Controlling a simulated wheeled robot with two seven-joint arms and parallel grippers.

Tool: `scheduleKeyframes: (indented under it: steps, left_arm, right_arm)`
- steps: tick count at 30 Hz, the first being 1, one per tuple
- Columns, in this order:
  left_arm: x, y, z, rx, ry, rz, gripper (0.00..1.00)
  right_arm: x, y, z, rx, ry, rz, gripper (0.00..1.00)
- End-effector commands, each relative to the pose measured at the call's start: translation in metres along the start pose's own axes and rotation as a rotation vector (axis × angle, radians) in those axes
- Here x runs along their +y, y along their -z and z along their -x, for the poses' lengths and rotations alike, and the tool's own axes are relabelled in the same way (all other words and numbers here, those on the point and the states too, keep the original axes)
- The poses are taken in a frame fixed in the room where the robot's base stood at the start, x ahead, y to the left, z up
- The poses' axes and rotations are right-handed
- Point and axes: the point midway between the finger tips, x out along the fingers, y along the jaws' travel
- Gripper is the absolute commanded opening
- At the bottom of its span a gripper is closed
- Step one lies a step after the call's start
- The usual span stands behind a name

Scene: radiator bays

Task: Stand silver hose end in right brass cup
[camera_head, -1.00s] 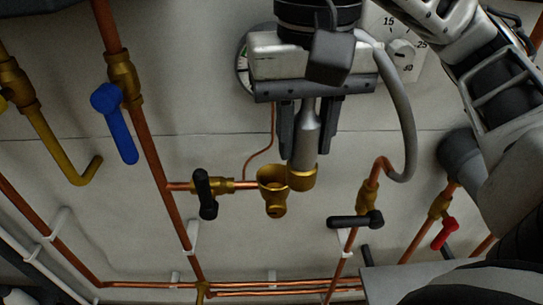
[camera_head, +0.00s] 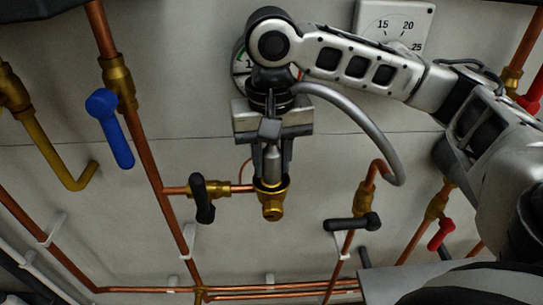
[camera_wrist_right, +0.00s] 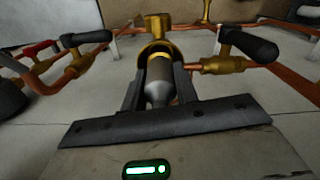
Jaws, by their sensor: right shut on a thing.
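My right gripper (camera_head: 272,172) points down in the middle of the head view, its fingers shut on the silver hose end (camera_head: 271,162). The grey hose (camera_head: 368,118) loops from it to a copper pipe on the right. The hose end is upright, lined up over the brass cup (camera_head: 272,207), and its brass tip meets or enters the cup's mouth; how deep I cannot tell. In the right wrist view the silver hose end (camera_wrist_right: 159,84) lies between the fingers, facing the brass cup (camera_wrist_right: 155,24). My left gripper is not in view.
A black-handled valve (camera_head: 202,198) sits just left of the cup, and another black handle (camera_head: 353,222) is to its right. A blue lever (camera_head: 112,128) and a yellow hooked pipe (camera_head: 70,170) are farther left. A red handle (camera_head: 441,234) is at right.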

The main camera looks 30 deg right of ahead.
Motion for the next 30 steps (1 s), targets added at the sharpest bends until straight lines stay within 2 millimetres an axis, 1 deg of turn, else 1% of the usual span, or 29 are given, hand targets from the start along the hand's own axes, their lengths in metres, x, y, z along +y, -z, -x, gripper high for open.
scheduleKeyframes:
  steps: [5, 13, 14, 15, 16, 25, 28, 30]
  left_arm:
    - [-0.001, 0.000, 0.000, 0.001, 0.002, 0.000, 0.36]
    - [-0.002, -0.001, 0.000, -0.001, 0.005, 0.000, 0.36]
    - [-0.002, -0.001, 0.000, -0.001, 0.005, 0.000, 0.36]
    - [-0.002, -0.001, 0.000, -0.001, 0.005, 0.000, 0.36]
    - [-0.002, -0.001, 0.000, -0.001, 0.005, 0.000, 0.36]
    - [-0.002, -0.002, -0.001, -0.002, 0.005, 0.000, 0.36]
    - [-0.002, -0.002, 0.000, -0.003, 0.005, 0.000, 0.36]
    - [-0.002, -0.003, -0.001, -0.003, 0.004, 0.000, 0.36]
  right_arm:
    - [0.000, 0.000, 0.001, 0.001, 0.001, 0.000, 0.03]
    - [0.000, 0.000, -0.007, 0.001, 0.002, 0.000, 0.03]
    - [0.000, 0.000, -0.007, 0.001, 0.002, 0.000, 0.35]
    - [0.000, 0.000, -0.007, 0.001, 0.002, 0.000, 0.46]
    - [0.000, 0.000, -0.007, 0.001, 0.001, 0.000, 0.51]
    - [0.000, 0.000, -0.005, 0.001, 0.001, -0.001, 0.51]
    - [0.000, 0.000, 0.002, 0.003, 0.001, -0.001, 0.51]
    - [-0.001, 0.001, 0.012, 0.004, 0.004, -0.001, 0.51]
